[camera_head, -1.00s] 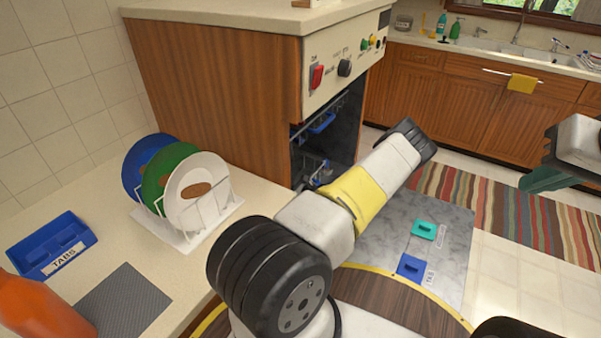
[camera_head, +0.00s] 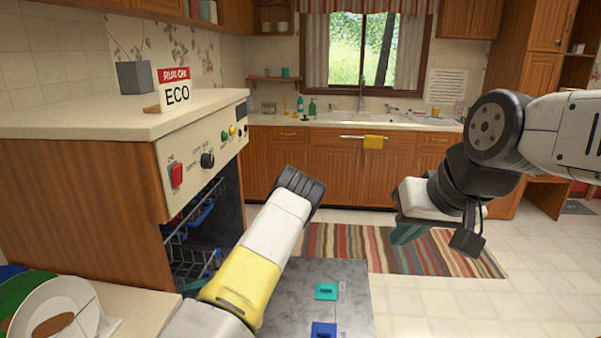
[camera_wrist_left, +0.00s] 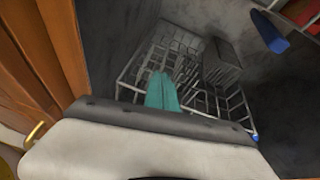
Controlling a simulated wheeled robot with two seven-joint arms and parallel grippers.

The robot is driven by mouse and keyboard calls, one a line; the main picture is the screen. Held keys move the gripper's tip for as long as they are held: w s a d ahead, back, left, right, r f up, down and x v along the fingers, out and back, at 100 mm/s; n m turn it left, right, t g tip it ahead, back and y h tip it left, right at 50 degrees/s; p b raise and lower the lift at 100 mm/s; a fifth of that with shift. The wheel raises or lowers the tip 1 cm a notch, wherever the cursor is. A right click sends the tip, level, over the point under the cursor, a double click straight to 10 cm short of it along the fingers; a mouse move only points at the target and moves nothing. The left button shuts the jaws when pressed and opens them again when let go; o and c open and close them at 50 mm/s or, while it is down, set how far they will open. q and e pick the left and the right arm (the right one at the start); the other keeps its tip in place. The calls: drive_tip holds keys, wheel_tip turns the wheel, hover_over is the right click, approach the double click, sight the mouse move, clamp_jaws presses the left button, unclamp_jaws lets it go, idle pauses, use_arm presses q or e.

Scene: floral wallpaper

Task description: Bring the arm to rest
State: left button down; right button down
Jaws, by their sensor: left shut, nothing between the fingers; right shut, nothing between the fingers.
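My left arm (camera_head: 260,255), with a yellow band, reaches up from the bottom of the head view. Its black joint is in front of the sink cabinets; the left fingers are hidden there. In the left wrist view my left gripper (camera_wrist_left: 162,92) shows teal fingers together, empty, in front of the dishwasher's wire racks (camera_wrist_left: 215,100). I cannot tell whether they touch a rack. My right arm (camera_head: 565,135) comes in from the right. My right gripper (camera_head: 408,234) has teal fingers, shut and empty, above the striped rug.
The open dishwasher (camera_head: 195,235) has a control panel and an ECO sign (camera_head: 175,90) on top. Plates (camera_head: 55,310) stand at bottom left. The striped rug (camera_head: 340,245) and tiled floor lie beyond.

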use_arm(q)
drive_tip(key=s+d+r+n+h, duration=0.3)
drive_tip(key=d+r+n+h, duration=0.15)
drive_tip(key=r, duration=0.45)
drive_tip(key=s+d+r+n+h, duration=0.3)
drive_tip(key=d+r+n, duration=0.15)
drive_tip(key=r, duration=0.35)
drive_tip(key=s+d+r+n+h, duration=0.35)
drive_tip(key=d+r, duration=0.25)
drive_tip(key=r, duration=0.3)
drive_tip(key=s+d+r+n+t+h, duration=0.1)
drive_tip(key=s+d+r+t+h, duration=0.1)
drive_tip(key=s+r, duration=0.5)
drive_tip(key=s+d+r+n+t+h, duration=0.2)
drive_tip(key=s+d+r+t, duration=0.2)
drive_tip(key=s+d+r, duration=0.3)
drive_tip(key=shift+d+r+h, duration=0.2)
drive_tip(key=shift+h, duration=0.1)
